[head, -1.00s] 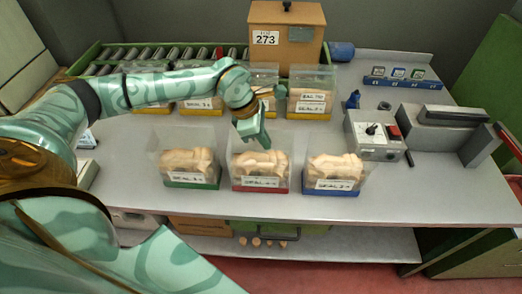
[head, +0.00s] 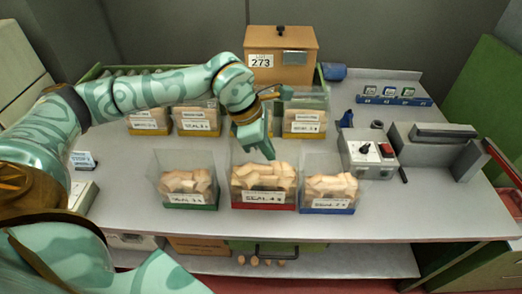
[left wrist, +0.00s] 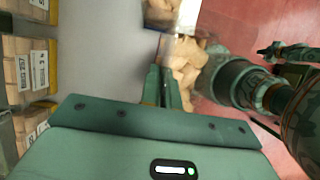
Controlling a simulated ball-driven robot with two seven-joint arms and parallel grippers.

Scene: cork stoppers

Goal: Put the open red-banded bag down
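The open red-banded bag (head: 264,188) is clear-walled, full of corks and upright, in the middle of the front row. It looks larger than its neighbours, as if raised slightly off the table; the gap below cannot be made out. My left gripper (head: 268,154) reaches down to its back wall. In the left wrist view the narrow fingers (left wrist: 164,86) are close together at the bag's edge, with its corks (left wrist: 184,66) beside them. The exact grip is partly hidden. A dark part that looks like my right gripper (left wrist: 272,50) shows in the left wrist view, its fingers unclear.
A green-banded bag (head: 188,187) stands left and a blue-banded bag (head: 329,192) close on the right. Several yellow-banded bags (head: 304,120) stand behind, before a wooden box (head: 281,60). A control box (head: 368,154) is at right. The front table strip (head: 270,228) is clear.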

